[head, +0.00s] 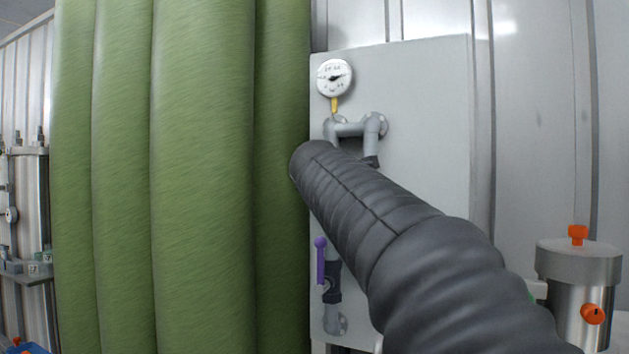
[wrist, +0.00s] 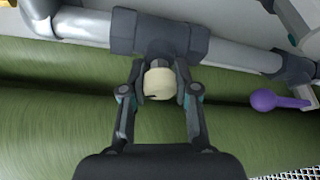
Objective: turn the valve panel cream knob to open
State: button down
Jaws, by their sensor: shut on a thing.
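The cream knob (wrist: 159,84) sits on the dark valve body (wrist: 150,35) of a grey pipe in the wrist view. My gripper (wrist: 161,88) has its two fingers on either side of the knob and is shut on it. In the head view my dark arm crosses in front of the valve panel (head: 430,130), and the cream knob and gripper are hidden there. A purple handle (head: 320,258) shows on the panel's lower pipe; it also shows at the right of the wrist view (wrist: 279,101).
A round gauge (head: 334,77) is at the panel's upper left. A steel canister with orange knobs (head: 578,265) stands at the lower right. The wall right of the panel is bare.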

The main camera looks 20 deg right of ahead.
jog(key=n+g, duration=0.1)
jog(key=n, duration=0.1)
jog(key=n+g, duration=0.1)
jog(key=n, duration=0.2)
jog(key=shift+g, duration=0.3)
jog(key=n+g+h, duration=0.2)
jog(key=n, duration=0.1)
jog(key=shift+f+n, duration=0.15)
jog(key=shift+n, duration=0.25)
dwell(0.4)
jog(key=c, duration=0.8)
grip_release()
jog(key=shift+c, duration=0.2)
